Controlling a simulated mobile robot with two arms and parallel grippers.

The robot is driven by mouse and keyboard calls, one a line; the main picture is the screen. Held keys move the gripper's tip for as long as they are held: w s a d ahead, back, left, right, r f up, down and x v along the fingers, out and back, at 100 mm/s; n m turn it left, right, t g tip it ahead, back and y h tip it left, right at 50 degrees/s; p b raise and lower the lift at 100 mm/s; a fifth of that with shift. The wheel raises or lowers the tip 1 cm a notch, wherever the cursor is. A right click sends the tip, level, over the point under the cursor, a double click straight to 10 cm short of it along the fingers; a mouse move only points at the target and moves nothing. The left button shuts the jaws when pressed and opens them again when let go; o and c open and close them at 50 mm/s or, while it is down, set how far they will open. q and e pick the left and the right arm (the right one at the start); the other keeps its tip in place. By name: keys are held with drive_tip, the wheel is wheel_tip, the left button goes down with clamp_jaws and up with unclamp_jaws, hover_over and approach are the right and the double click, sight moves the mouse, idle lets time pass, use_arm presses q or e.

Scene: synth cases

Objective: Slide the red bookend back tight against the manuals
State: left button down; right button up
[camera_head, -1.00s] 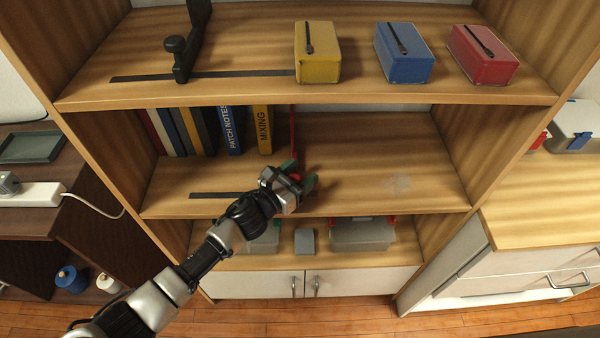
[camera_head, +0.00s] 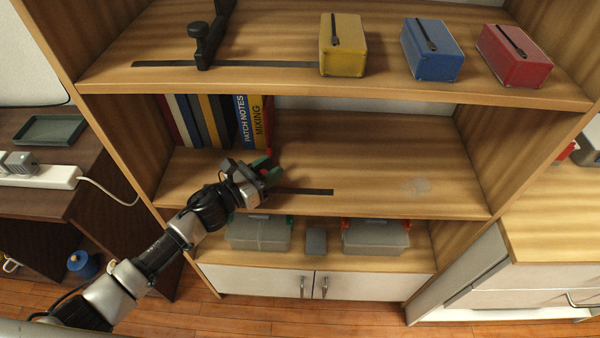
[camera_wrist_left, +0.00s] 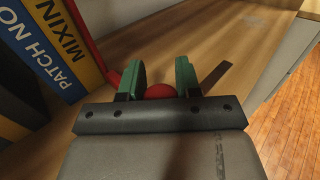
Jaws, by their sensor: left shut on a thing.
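The manuals stand upright in a row at the left of the middle shelf, with the blue PATCH NOTES (camera_head: 243,125) and the yellow MIXING (camera_head: 258,127) at the right end. The red bookend (camera_head: 270,122) stands against the right side of MIXING, with no gap showing. In the left wrist view the bookend's red plate (camera_wrist_left: 87,40) also lies along the yellow spine. My left gripper (camera_head: 267,169), with green fingertips (camera_wrist_left: 158,80), is shut on the bookend's round red knob (camera_wrist_left: 160,91) near the shelf front. My right gripper is not in view.
A dark strip (camera_head: 305,191) lies along the middle shelf's front, partly behind my gripper. The shelf (camera_head: 380,165) is clear to the right. Yellow, blue and red boxes stand on the upper shelf (camera_head: 375,92). Grey bins (camera_head: 375,238) sit below.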

use_arm(q)
drive_tip(key=shift+a, duration=1.5)
drive_tip(key=c, duration=0.8)
unclamp_jaws()
drive_tip(key=b+v, duration=0.2)
drive_tip(key=v, duration=0.7)
drive_tip(key=shift+s+f+b, duration=0.1)
drive_tip(key=shift+f+b, duration=0.05)
drive_tip(key=shift+b, duration=0.25)
drive_tip(key=shift+v, duration=0.85)
